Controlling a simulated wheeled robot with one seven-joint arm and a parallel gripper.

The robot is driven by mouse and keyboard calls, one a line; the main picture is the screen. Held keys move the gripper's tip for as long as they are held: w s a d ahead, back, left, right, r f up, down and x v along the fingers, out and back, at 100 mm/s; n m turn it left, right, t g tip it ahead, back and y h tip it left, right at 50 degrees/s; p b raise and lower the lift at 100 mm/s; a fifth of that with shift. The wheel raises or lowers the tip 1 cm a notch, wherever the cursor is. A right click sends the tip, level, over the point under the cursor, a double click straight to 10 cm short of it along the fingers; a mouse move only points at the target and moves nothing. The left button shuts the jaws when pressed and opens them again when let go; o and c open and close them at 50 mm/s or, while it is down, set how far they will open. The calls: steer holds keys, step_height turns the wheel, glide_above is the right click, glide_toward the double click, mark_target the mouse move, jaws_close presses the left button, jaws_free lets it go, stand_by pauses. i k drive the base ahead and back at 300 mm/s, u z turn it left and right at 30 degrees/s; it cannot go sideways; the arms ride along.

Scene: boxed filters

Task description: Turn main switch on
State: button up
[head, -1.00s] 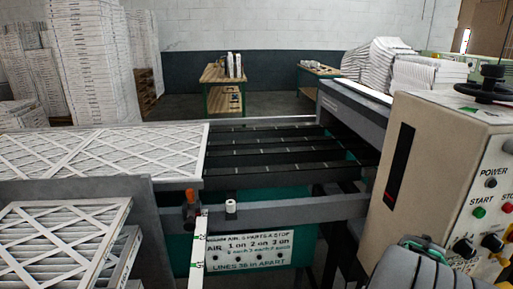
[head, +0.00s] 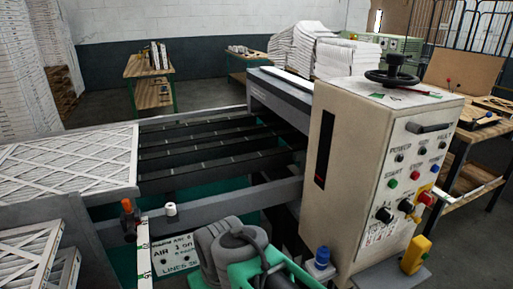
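The cream control box (head: 335,165) stands right of centre, its control panel facing right. The panel has a green START button (head: 392,183), a red button (head: 420,176), a small dark knob under POWER (head: 399,158) and a blue button (head: 437,168). Lower down are two black rotary knobs (head: 384,214) and a red knob on a yellow base (head: 427,197). I cannot tell which is the main switch or how it is set. Grey and green links of my arm show at the bottom centre, left of the box. My gripper's fingers are not visible.
A conveyor with dark rails (head: 215,145) lies left of the box, with white filters (head: 65,165) at its left. A black handwheel (head: 392,77) tops the box. A yellow object (head: 415,255) sits low in front. A wooden workbench (head: 480,140) stands at right.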

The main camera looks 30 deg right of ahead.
mark_target(425, 197)
steer(key=u, duration=1.45)
steer(key=k, duration=1.1)
steer(key=z, duration=1.85)
